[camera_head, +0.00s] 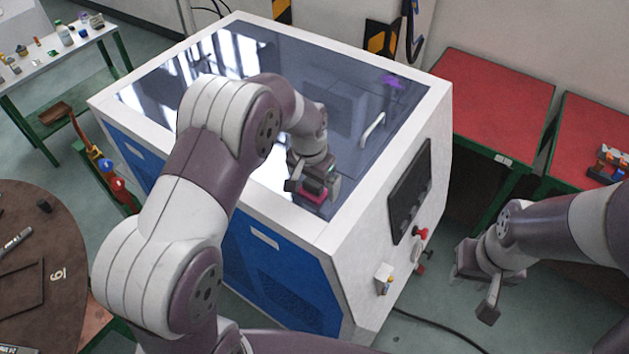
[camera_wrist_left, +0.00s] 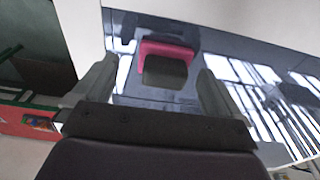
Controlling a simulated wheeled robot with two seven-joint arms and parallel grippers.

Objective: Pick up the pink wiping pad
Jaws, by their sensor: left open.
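The pink wiping pad (camera_head: 314,199) lies on the dark glass top of the white and blue machine, near its front edge. In the left wrist view the pad (camera_wrist_left: 167,46) has a pink base with a dark grey block-like handle (camera_wrist_left: 165,72) on it. My left gripper (camera_head: 314,186) is over the pad with its jaws open. In the left wrist view its fingers (camera_wrist_left: 157,76) stand on either side of the handle, with gaps on both sides. My right gripper (camera_head: 477,286) hangs empty at the right of the machine, its fingers apart.
The machine's white frame (camera_head: 273,228) surrounds the glass. A white bar handle (camera_head: 372,130) and a purple item (camera_head: 392,82) are on top, behind the pad. Red tables (camera_head: 497,95) stand at the right. A round brown table (camera_head: 75,235) is at the lower left.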

